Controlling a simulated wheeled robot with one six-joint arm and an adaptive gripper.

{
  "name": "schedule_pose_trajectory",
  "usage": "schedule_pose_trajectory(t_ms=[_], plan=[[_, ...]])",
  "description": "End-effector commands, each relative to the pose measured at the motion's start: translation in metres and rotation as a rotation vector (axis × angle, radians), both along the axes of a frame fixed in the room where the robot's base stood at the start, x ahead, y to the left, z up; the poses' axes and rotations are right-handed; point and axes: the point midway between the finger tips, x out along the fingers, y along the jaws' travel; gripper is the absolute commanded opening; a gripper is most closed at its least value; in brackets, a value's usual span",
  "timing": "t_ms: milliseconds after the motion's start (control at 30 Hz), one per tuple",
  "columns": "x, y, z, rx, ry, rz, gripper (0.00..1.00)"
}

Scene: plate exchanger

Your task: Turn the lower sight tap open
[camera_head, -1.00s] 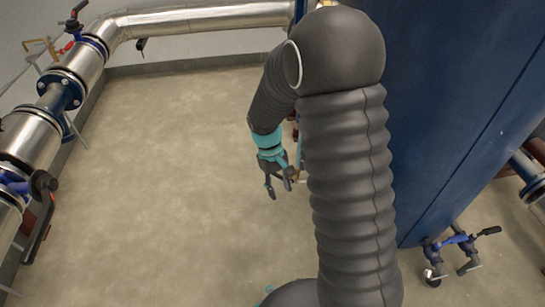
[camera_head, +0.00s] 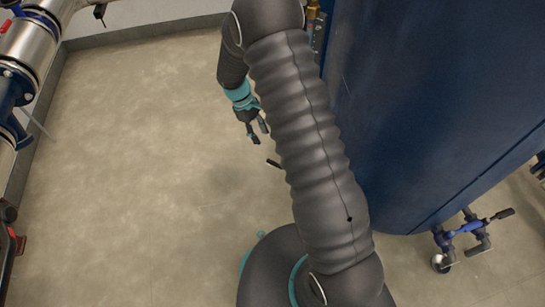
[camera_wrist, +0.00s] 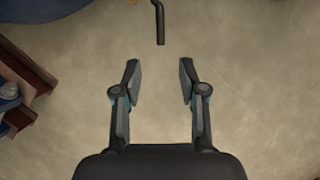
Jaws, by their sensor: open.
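A dark bent lever (camera_wrist: 160,24), which looks like the lower sight tap's handle, hangs into the top of the wrist view. A short dark bar (camera_head: 273,163) beside my arm in the head view seems to be the same handle; the rest is hidden behind my arm. My gripper (camera_wrist: 159,70) is open and empty, with the lever's end beyond its fingertips, roughly in line with the gap and not touching. In the head view my gripper (camera_head: 257,133) is up and left of the bar. The tap body is not visible.
Steel pipework (camera_head: 30,45) runs along the left. The floor between is clear. Reddish-brown bars (camera_wrist: 25,75) show left in the wrist view.

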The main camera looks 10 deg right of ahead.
Motion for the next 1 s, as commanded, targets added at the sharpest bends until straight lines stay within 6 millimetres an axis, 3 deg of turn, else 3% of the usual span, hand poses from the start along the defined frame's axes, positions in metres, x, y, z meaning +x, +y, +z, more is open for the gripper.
schedule_pose_trajectory(t_ms=[600, 800, 1000], plan=[[-0.029, -0.031, -0.099, 0.0, 0.002, -0.007, 0.42], [-0.034, -0.036, -0.116, 0.0, 0.0, -0.005, 0.42], [-0.036, -0.038, -0.121, 0.0, 0.0, -0.006, 0.42]])
